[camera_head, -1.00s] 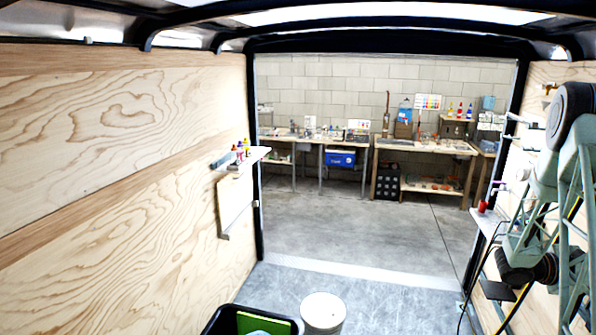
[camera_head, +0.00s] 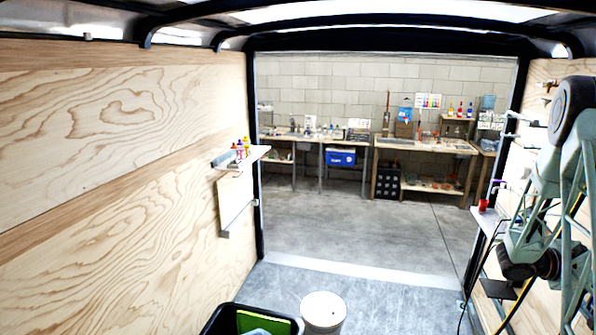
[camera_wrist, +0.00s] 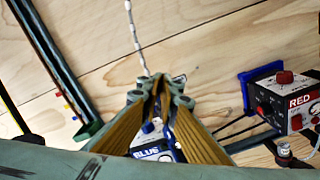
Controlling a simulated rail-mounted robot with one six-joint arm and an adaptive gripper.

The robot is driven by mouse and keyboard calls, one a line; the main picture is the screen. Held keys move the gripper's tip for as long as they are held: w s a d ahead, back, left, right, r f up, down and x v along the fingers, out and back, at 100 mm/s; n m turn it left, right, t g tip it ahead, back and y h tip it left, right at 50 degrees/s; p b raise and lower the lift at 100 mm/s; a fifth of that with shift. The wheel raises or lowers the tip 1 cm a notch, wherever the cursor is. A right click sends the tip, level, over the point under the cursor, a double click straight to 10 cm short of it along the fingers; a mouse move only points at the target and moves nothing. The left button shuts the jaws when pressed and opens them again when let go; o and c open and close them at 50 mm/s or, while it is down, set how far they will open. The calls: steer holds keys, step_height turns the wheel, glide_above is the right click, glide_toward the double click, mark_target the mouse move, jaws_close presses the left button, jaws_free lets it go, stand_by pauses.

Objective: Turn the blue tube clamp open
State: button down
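In the wrist view, my gripper (camera_wrist: 158,88) has its two yellow-padded fingers drawn close together at the tips. I cannot tell whether something thin is pinched between them. A control box labelled BLUE (camera_wrist: 152,152) is partly visible behind and between the fingers. A white tube (camera_wrist: 134,28) runs down the wood wall to the fingertips, where it is hidden. Small blue patches show by the fingers, but I cannot make out the blue clamp clearly. In the head view, the gripper is hidden; only my arm shows at the right.
A box labelled RED (camera_wrist: 290,100) with a red knob and blue bracket (camera_wrist: 248,88) is right of the gripper. Dark cables run between the boxes. In the head view, a black bin (camera_head: 222,318) and white bucket (camera_head: 322,312) stand on the floor. The middle floor is clear.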

steer(key=shift+w+d+r+b, duration=0.15)
steer(key=shift+r+b, duration=0.2)
steer(key=shift+b, duration=0.05)
steer(key=shift+w+d+r+b, duration=0.15)
steer(key=shift+r+b, duration=0.2)
steer(key=shift+b, duration=0.05)
steer(key=shift+d+f+b, duration=0.15)
steer(key=shift+f+b, duration=0.2)
steer(key=shift+b, duration=0.15)
steer(key=shift+w+f+b, duration=0.2)
steer(key=shift+w+b, duration=0.25)
steer(key=shift+b, duration=0.3)
stand_by(0.8)
steer(key=shift+w+a+r, duration=0.1)
steer(key=shift+a+r, duration=0.1)
steer(key=shift+r, duration=0.25)
stand_by(0.4)
steer(key=shift+w+a, duration=0.1)
steer(key=shift+a, duration=0.1)
steer(key=b+v, duration=0.2)
steer(key=v, duration=0.3)
steer(key=shift+a+r, duration=0.15)
